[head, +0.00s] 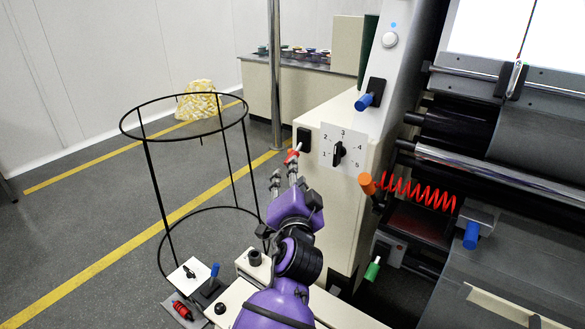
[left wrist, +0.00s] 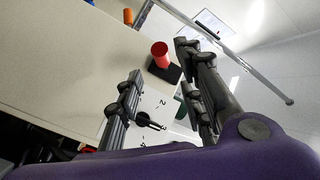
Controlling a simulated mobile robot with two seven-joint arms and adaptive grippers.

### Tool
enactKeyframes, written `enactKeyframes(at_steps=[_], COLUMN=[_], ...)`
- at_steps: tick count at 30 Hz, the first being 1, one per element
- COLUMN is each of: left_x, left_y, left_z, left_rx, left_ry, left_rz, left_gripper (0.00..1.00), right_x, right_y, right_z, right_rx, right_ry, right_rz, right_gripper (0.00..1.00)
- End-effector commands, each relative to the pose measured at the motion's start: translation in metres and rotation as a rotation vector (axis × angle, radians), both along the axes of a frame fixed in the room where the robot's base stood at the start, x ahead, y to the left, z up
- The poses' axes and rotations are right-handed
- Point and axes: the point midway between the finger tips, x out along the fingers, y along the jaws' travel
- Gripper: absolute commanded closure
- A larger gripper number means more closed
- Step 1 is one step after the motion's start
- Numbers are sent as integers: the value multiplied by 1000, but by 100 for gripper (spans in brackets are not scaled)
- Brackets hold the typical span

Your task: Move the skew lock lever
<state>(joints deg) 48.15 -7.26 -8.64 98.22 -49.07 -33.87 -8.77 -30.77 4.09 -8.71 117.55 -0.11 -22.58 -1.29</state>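No label marks the skew lock lever, so I cannot tell which lever it is. My left gripper (head: 284,174) is closest to a lever with a red handle (head: 291,156) on a black base (head: 304,139), on the cream cabinet's face. In the left wrist view the red handle (left wrist: 160,50) sticks out from its black base (left wrist: 165,71), between and just past the fingertips of my left gripper (left wrist: 158,62). The fingers are apart and empty; I see no clear contact. My right gripper is not in view.
A numbered dial (head: 338,154) sits right of the red lever. Other handles are blue (head: 365,101), orange (head: 367,184), green (head: 372,270) and blue (head: 471,236). A red spring (head: 420,190) and rollers lie right. A black wire hoop frame (head: 150,190) stands left.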

Motion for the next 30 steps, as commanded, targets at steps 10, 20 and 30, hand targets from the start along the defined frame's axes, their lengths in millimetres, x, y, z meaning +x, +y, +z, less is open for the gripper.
enactKeyframes(at_steps=[10, 20, 30], left_x=[54, 71, 71], left_y=[1, 2, 2], left_z=[0, 0, 0], left_rx=[1, -1, -1], left_ry=[0, 1, 1], left_rz=[0, 1, 0], left_gripper=[65, 65, 91], right_x=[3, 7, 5], right_y=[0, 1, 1], right_z=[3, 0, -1], right_rx=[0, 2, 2], right_ry=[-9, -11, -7], right_rz=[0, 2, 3], right_gripper=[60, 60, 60])
